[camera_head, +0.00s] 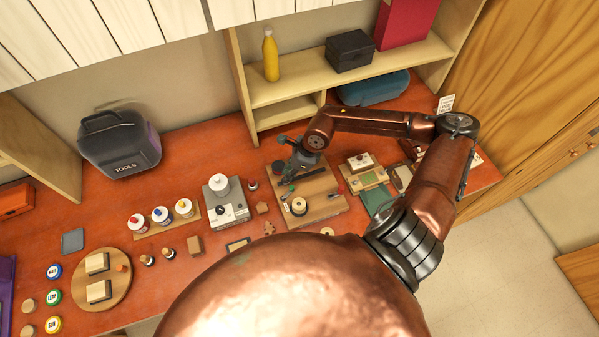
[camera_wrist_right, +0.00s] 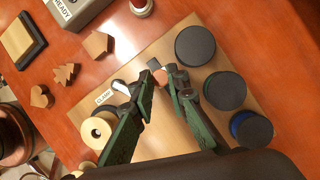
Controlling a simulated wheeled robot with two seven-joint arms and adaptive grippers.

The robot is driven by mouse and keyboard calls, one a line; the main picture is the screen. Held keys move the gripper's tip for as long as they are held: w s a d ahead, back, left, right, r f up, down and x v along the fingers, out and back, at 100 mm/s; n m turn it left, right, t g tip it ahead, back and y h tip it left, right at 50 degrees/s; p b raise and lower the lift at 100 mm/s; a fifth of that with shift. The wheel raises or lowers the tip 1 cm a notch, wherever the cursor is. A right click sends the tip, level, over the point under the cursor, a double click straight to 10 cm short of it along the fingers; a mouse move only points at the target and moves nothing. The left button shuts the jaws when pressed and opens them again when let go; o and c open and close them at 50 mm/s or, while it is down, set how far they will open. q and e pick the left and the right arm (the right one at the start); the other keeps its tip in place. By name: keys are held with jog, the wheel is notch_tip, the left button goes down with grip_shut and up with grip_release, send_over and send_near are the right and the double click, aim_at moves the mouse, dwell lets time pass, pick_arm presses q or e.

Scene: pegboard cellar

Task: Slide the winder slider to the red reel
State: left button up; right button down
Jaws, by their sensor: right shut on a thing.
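The winder is a wooden board (camera_head: 325,212) with dark round discs and a pale spool (camera_head: 299,206) on it. My right gripper (camera_head: 294,168) is over the board's far left part. In the right wrist view, its green fingers (camera_wrist_right: 160,80) are shut on a small brownish knob, which looks like the winder slider (camera_wrist_right: 160,77). Three dark discs stand in a row to the right of the fingers, the nearest with a blue edge (camera_wrist_right: 238,122). The pale spool (camera_wrist_right: 97,131) is left of the fingers. I cannot make out which disc is the red reel. My left gripper is not in view.
A grey box with a white knob (camera_head: 222,188) stands left of the board, and a small device on a wooden base (camera_head: 362,170) stands right of it. Small wooden shapes (camera_wrist_right: 65,75) lie beside the board. A shelf (camera_head: 290,92) rises behind.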

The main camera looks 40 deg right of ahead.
aim_at(298, 183)
jog(key=shift+w+a, duration=0.1)
jog(key=shift+a, duration=0.4)
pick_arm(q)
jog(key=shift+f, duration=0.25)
pick_arm(e)
jog(key=c, duration=1.9)
grip_release()
jog(key=shift+w+a, duration=0.1)
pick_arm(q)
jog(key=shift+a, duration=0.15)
pick_arm(e)
jog(key=shift+d+r, duration=0.2)
jog(key=v, duration=1.1)
jog(key=shift+r, duration=0.3)
